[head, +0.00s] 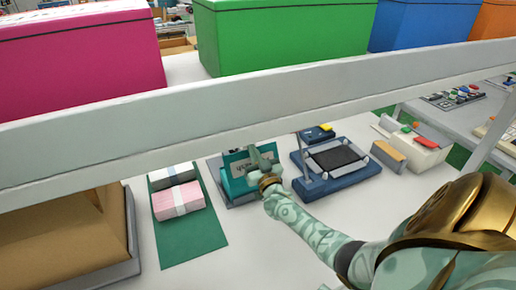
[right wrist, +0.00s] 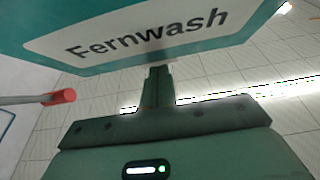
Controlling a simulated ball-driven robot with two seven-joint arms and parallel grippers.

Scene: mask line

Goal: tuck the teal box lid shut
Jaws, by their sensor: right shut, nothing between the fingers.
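The teal box (head: 238,187) stands on the white table at the middle of the head view, with a pale printed label on its tilted panel. My right gripper (head: 256,152) is at the right side of this box and covers part of it. In the right wrist view a teal panel with a white "Fernwash" label (right wrist: 150,35) fills the top, close above the fingers. The right fingers (right wrist: 158,72) are together with nothing between them. I cannot tell whether they touch the panel or how far the lid is closed. My left gripper is not in view.
A grey shelf bar (head: 200,117) crosses above the table, with pink, green (head: 285,38) and blue bins behind it. Pink and white stacks (head: 178,200) lie on a green mat (head: 190,243) to the left. A dark blue device (head: 335,165) stands right of the box.

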